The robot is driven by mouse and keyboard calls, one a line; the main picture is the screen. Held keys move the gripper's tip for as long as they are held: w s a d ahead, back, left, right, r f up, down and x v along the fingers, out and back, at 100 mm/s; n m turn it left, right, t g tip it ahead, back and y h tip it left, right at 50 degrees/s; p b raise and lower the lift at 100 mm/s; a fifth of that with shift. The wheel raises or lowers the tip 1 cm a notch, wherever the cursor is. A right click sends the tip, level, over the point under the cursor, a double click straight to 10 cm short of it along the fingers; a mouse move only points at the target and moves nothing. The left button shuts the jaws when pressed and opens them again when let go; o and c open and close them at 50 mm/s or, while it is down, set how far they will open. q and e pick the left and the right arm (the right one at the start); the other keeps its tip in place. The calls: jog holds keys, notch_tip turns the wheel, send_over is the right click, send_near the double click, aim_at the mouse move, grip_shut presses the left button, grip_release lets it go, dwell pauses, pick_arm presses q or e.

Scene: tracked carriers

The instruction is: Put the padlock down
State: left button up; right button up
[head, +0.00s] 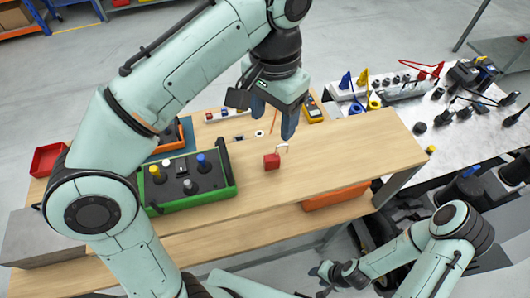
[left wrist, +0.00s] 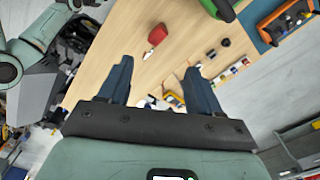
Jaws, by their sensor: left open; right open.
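The padlock (head: 272,161), with a red body and a pale shackle, lies on the wooden table near its front edge. It also shows in the left wrist view (left wrist: 157,34), beyond the fingertips. My left gripper (head: 273,122) is open above the table, with nothing between its blue fingers. In the head view it hangs a little behind the padlock, clear of it; the left wrist view shows its two spread fingers (left wrist: 157,68). My right gripper (head: 324,271) is low at the bottom of the head view, below the table and far from the padlock; its fingers are small there.
A green-rimmed tray (head: 190,205) with colored knobs stands left of the padlock. A yellow meter (head: 313,110) and several small parts lie behind. An orange bin (head: 336,196) sits under the wooden tabletop (head: 370,145), whose right part is clear. A crowded marble-topped table stands at right.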

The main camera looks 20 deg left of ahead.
pick_arm(q)
jog(key=b, duration=0.2)
send_over(274, 155)
jog(key=f, duration=0.6)
jog(key=shift+s+a+f, duration=0.15)
jog(key=shift+s+f, duration=0.2)
jog(key=shift+s, duration=0.05)
jog(key=shift+f, duration=0.35)
jog(key=shift+w+f+b, duration=0.3)
jog(key=shift+f, duration=0.2)
notch_tip(274, 155, down, 4)
jog(key=shift+f+b, duration=0.25)
jog(key=shift+b, duration=0.4)
pick_arm(e)
jog(key=s+f, duration=0.5)
jog(key=shift+s+f+g, duration=0.15)
jog(key=shift+f+g, duration=0.15)
pick_arm(q)
jog(key=shift+w+d, duration=0.1)
jog(key=shift+d, duration=0.1)
pick_arm(e)
jog(key=shift+d, duration=0.1)
pick_arm(q)
grip_shut()
